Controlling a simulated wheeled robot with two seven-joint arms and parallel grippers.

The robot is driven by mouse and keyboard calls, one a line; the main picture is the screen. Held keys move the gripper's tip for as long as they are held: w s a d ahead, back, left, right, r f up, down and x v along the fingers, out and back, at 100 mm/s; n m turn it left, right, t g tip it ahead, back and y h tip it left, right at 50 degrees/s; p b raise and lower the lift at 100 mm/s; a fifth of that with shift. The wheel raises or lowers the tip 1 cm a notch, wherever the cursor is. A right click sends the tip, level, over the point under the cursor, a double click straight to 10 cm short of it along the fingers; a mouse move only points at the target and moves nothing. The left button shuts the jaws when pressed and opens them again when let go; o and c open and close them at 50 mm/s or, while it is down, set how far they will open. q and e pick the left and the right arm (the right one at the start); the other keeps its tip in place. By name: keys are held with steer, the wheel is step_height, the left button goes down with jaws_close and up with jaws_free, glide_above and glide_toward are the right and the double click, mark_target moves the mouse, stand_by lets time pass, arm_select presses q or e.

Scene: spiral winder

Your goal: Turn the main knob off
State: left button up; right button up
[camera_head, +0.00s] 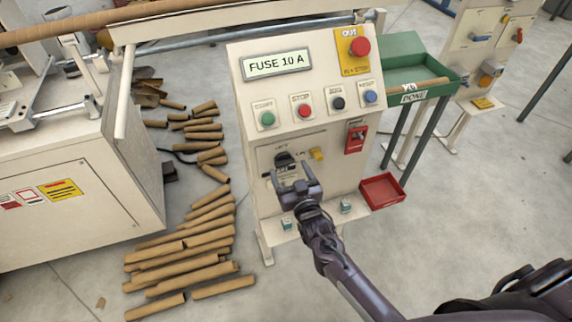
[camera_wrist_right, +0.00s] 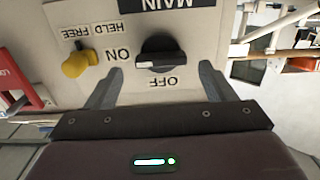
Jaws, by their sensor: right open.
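The main knob (camera_head: 285,159) is a black rotary knob on the lower front panel of the cream control cabinet. In the right wrist view the knob (camera_wrist_right: 163,50) appears upside down, between ON on its left and OFF below. Its grip bar lies roughly level in that view, with a pale mark at the ON end. My right gripper (camera_head: 293,172) is open and empty just in front of the knob. In the wrist view its two fingers (camera_wrist_right: 158,85) stand wide apart on either side, not touching the knob. My left gripper is not in view.
A yellow knob (camera_head: 317,154) marked FREE and HELD sits beside the main knob. A red switch (camera_head: 355,137) is further right. Several push buttons, a display (camera_head: 277,64) reading FUSE 10 A and a red stop button (camera_head: 359,46) are above. A red tray (camera_head: 382,190) juts out low right.

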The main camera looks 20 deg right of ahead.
mark_target(284, 162)
steer(key=shift+w+a, duration=0.15)
steer(key=shift+w, duration=0.9)
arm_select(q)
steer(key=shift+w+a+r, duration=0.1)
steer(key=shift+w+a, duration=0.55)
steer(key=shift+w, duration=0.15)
arm_select(e)
steer(key=shift+w, duration=0.2)
steer(key=c, duration=1)
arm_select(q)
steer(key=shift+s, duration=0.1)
